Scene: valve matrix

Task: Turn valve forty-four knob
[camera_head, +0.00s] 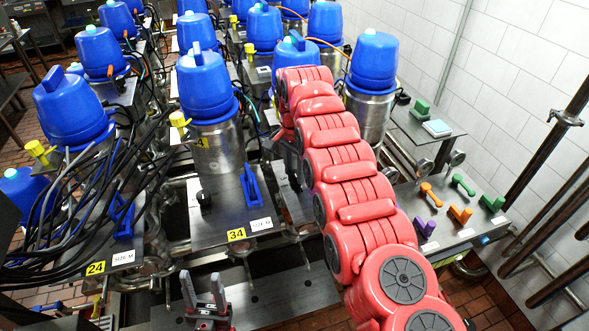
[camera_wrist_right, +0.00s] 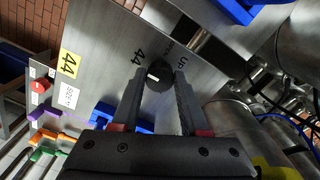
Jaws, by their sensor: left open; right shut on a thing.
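The valve forty-four knob (camera_wrist_right: 158,76) is a round black knob with a white mark, on a metal plate in the right wrist view. A yellow 44 label (camera_wrist_right: 70,63) sits on the same plate, and 44 is also printed beside the knob. My right gripper (camera_wrist_right: 159,84) has its two dark fingers on either side of the knob and is shut on it. In the head view my red right arm hides this knob and the right gripper. My left gripper (camera_head: 205,300) is open and empty at the bottom, apart from the plates.
A plate labelled 34 (camera_head: 236,235) with its own black knob (camera_head: 204,199) and blue handle (camera_head: 250,186) lies left of my right arm. Black cables (camera_head: 75,215) crowd the left. A side panel with coloured handles (camera_head: 459,215) stands right. Blue-capped valves fill the back.

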